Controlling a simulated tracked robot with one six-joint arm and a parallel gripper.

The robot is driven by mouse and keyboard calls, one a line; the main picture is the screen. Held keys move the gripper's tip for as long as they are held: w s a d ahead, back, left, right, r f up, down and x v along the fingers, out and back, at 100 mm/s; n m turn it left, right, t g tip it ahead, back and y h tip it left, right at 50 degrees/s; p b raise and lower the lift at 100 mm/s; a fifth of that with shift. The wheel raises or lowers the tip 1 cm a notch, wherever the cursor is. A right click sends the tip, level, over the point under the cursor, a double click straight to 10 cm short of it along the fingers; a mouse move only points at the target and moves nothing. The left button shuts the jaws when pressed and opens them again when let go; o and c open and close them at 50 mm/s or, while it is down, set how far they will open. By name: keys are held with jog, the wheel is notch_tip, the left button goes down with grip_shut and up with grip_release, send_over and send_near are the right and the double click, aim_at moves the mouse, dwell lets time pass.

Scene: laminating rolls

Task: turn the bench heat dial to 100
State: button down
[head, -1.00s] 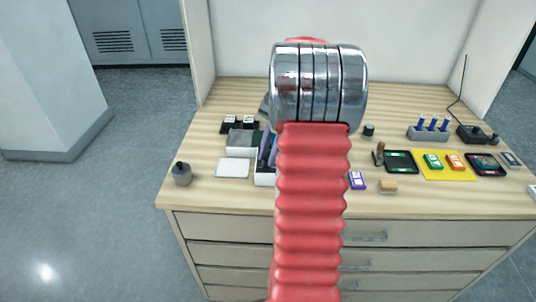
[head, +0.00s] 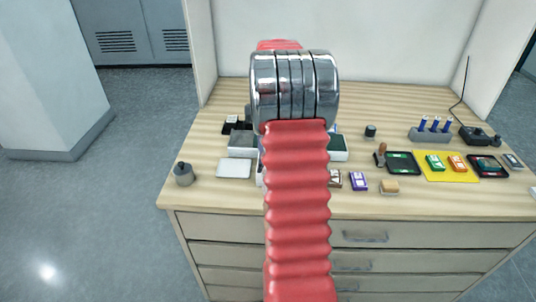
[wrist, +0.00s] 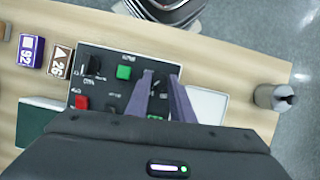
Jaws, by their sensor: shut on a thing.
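A dark control panel (wrist: 108,62) lies on the bench in the wrist view, with a green button (wrist: 124,72), a red button (wrist: 82,102) and a black knob (wrist: 93,66) on its left part. My gripper (wrist: 160,80) is over the panel's right part, its two purple-grey fingers closed on a small dark dial (wrist: 158,87). The fingers partly cover the dial, and its setting and numbers cannot be read. In the head view my red arm hides the gripper, the dial and most of the panel.
A white pad (head: 234,169) lies beside the panel, with a grey pot (head: 183,174) near the bench's left edge. Tiles marked 92 (wrist: 31,51) and 26 (wrist: 60,60) stand close on the other side. A yellow mat (head: 432,175) and several small items fill the bench's right.

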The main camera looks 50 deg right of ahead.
jog(key=shift+d+n+h, duration=0.1)
jog(key=shift+n+h, duration=0.3)
jog(key=shift+n, duration=0.5)
jog(key=c, duration=1.6)
grip_release()
jog(key=shift+o, duration=0.2)
jog(key=shift+w+r, duration=0.1)
jog(key=v, duration=1.3)
jog(key=shift+w, duration=0.3)
jog(key=shift+r, duration=0.1)
